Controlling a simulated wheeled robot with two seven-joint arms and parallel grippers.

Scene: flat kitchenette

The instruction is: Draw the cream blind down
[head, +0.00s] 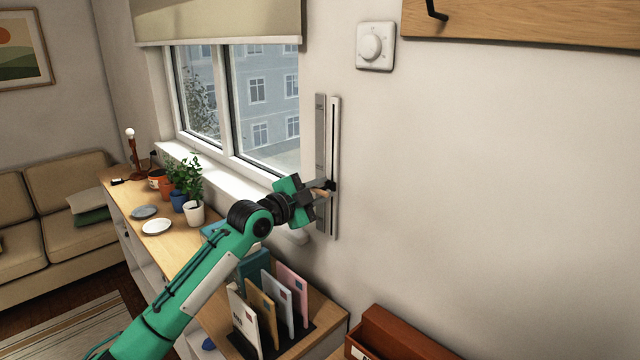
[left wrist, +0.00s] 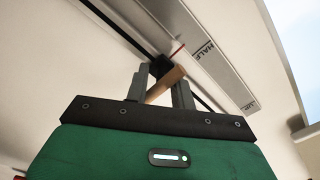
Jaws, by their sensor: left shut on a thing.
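The cream blind (head: 220,20) hangs over the top part of the window, its lower edge well above the sill. On the wall right of the window is an upright slotted rail (head: 335,130) beside a grey marked plate (head: 320,125). A wooden handle (head: 322,193) sits on a dark slider in the rail, below its middle. My left gripper (head: 325,188) is shut on this handle. In the left wrist view, its two fingers (left wrist: 160,92) are on either side of the wooden handle (left wrist: 166,84), and the plate (left wrist: 195,45) reads HALF. My right gripper is not in view.
A letter rack (head: 270,335) with several envelopes stands below my left arm. Potted plants (head: 194,213) and plates (head: 157,227) stand on the shelf under the window. A round wall dial (head: 375,46) is above right. The wall right of the rail is clear.

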